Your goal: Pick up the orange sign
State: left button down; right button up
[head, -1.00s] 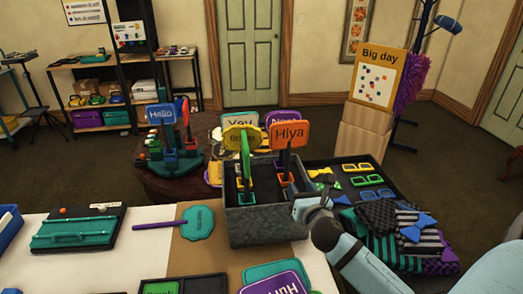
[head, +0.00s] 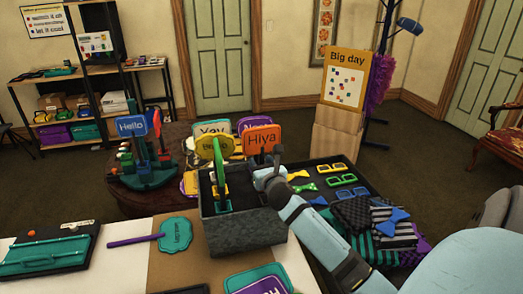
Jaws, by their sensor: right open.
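The orange sign (head: 262,139), lettered "Hiya", stands upright in the right part of a grey box (head: 246,234) in the head view. My right gripper (head: 262,174) is open just below the sign's plate, at the right side of the box. It covers the lower part of the sign's handle. I cannot tell whether the fingers are around the handle or in front of it. My left gripper is not in view.
A yellow-green sign (head: 210,148) stands beside the orange one in the box. A teal paddle sign (head: 174,235) lies on the table to the left. A black tray (head: 322,167) with bow ties and glasses frames is to the right.

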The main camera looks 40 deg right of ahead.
jog(key=shift+x, duration=0.9)
jog(key=shift+f, duration=0.1)
jog(key=shift+c, duration=0.5)
grip_shut()
